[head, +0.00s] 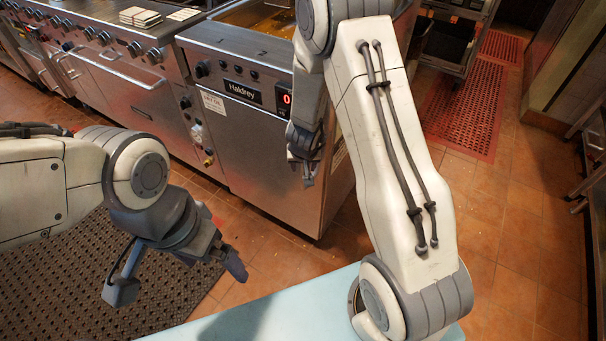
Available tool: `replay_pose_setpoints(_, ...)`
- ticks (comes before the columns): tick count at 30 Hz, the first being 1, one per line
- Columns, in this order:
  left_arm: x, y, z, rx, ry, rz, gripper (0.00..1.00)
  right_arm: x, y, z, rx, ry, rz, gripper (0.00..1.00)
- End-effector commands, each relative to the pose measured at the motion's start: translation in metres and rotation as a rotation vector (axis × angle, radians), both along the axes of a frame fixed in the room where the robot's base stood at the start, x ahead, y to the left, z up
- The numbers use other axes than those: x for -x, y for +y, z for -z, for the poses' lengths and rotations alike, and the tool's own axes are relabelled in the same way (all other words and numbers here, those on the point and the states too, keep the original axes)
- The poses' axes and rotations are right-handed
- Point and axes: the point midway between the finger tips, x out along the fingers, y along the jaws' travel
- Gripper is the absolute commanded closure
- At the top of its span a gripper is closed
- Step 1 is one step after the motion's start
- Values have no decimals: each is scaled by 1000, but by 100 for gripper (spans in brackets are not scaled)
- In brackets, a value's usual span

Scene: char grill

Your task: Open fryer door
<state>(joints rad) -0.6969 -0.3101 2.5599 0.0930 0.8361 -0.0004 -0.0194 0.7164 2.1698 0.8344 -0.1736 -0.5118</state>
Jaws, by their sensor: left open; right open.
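The fryer (240,90) is a steel unit labelled Haldrey, with knobs and a red display on its upper front. Its lower front panel (255,160) looks flat and closed; I see no handle on it, and my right arm hides its right part. My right gripper (302,170) hangs pointing down in front of the fryer's right side, open and seemingly empty; whether it touches the fryer I cannot tell. My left gripper (178,278) is open and empty, low on the left over the floor mat's edge, apart from the fryer.
A steel range (115,75) with knobs and oven handles stands left of the fryer. A dark perforated mat (100,270) covers the floor at left. Red mats (465,110) lie at right. Tiled floor (275,265) before the fryer is clear. An open-fronted cabinet (450,40) stands behind.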

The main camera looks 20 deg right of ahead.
Motion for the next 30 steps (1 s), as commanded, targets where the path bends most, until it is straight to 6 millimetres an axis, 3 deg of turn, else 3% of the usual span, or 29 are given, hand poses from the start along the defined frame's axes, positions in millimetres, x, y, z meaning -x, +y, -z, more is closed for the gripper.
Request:
replay_pose_setpoints(1,0,0,7,0,0,0,0,-2,-1,10,0,1,0,48)
replay_pose_setpoints(4,0,0,10,0,0,0,0,-6,-2,17,0,0,0,48)
replay_pose_setpoints(15,0,0,11,0,0,0,0,-8,-2,20,-1,0,0,48)
replay_pose_setpoints(19,0,0,11,0,0,0,0,-8,-2,20,-1,0,0,98)
replay_pose_setpoints(30,0,0,11,0,0,0,0,-8,-2,19,-1,0,-1,100)
